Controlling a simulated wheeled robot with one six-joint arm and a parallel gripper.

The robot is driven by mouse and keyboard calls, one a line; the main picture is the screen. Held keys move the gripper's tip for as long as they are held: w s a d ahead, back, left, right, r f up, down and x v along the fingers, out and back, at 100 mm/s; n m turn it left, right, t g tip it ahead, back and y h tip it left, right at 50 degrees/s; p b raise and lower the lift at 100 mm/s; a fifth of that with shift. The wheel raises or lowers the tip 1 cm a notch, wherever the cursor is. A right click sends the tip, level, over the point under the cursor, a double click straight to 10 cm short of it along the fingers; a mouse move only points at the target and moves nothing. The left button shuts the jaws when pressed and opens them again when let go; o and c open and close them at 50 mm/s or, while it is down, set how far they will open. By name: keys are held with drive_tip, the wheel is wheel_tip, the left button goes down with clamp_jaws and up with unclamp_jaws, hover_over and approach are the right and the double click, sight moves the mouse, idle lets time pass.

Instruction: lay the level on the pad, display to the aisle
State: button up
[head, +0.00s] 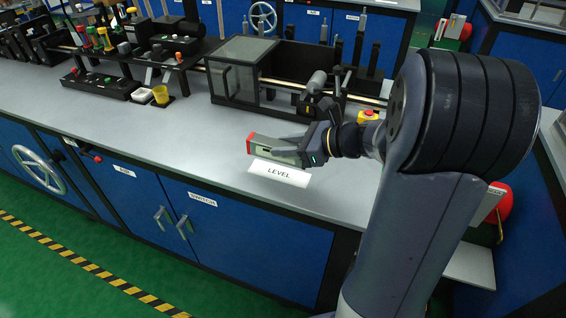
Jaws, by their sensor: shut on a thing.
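The level (268,148) is a short grey-green bar with a red end cap and a small dark display on the side facing the aisle. My gripper (305,150) is shut on its right end. The level is over or just behind the white pad (279,174), which is marked LEVEL and lies near the front edge of the bench. I cannot tell whether the level touches the pad or the bench top. My gripper hides the level's right end.
A machine with a clear-sided box (238,68) stands behind the level on the grey bench (200,125). Blue cabinets (250,240) are below.

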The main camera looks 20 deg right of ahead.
sight(288, 161)
drive_tip(key=shift+f+b, duration=0.35)
drive_tip(key=shift+f, duration=2.25)
drive_tip(key=shift+f, duration=0.1)
drive_tip(key=shift+f, duration=0.15)
drive_tip(key=o, duration=1.1)
drive_tip(key=shift+r, duration=0.2)
drive_tip(key=shift+s+d+r, duration=0.1)
drive_tip(key=shift+d+r, duration=0.05)
drive_tip(key=shift+d, duration=0.1)
drive_tip(key=v, duration=1.1)
drive_tip(key=shift+s+d+r+p, duration=0.15)
drive_tip(key=shift+p, duration=0.25)
